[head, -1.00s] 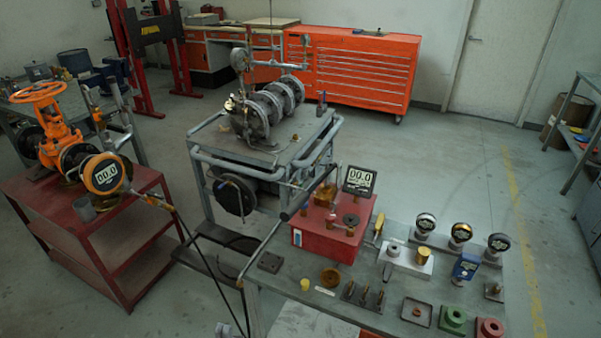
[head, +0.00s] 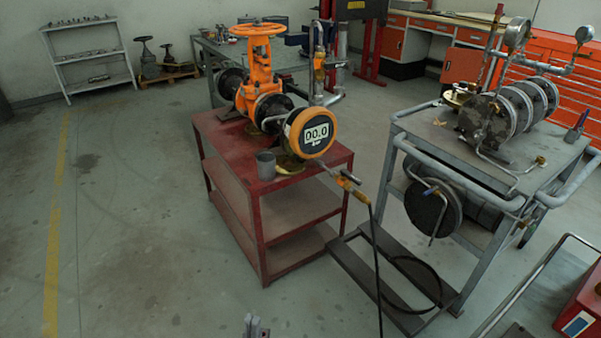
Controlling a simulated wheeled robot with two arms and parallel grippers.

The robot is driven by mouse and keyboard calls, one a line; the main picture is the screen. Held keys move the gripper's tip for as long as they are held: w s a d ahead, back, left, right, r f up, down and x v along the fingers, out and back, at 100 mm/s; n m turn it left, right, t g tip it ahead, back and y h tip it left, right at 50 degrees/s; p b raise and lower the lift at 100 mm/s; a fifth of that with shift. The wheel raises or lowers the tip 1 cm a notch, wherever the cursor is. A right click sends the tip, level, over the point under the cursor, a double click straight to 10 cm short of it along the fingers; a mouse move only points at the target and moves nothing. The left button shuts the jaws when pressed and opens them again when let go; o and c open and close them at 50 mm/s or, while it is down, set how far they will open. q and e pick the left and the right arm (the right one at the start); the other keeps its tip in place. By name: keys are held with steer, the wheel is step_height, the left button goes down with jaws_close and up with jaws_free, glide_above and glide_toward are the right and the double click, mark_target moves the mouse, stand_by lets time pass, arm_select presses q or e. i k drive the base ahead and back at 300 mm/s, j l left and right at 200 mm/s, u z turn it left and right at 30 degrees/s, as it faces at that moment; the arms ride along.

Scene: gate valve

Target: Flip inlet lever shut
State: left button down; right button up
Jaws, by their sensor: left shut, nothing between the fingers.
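The orange gate valve (head: 258,80) with its handwheel stands on a red cart (head: 235,143). A round orange-rimmed gauge (head: 312,131) reading 00.0 faces me at its right end. A small orange-yellow lever fitting (head: 349,179) sits on the line right of the gauge, above the black hose (head: 374,245); it looks like the inlet lever, but its exact handle angle is too small to tell. My left gripper (head: 256,327) shows only at the bottom edge, shut and empty, well apart from the valve and the lever. My right gripper is out of view.
A grey metal cup (head: 265,164) stands on the red cart's front edge. A grey frame trolley (head: 455,140) with a flanged pump-like unit is to the right. A low dark step frame (head: 375,270) lies between them. The floor at left is clear.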

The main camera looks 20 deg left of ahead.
mark_target(344, 172)
steer(key=i+j+u, duration=0.15)
steer(key=i+j, duration=0.15)
steer(key=i, duration=0.2)
steer(key=i+j+u, duration=0.15)
steer(key=i, duration=0.3)
steer(key=j, duration=0.1)
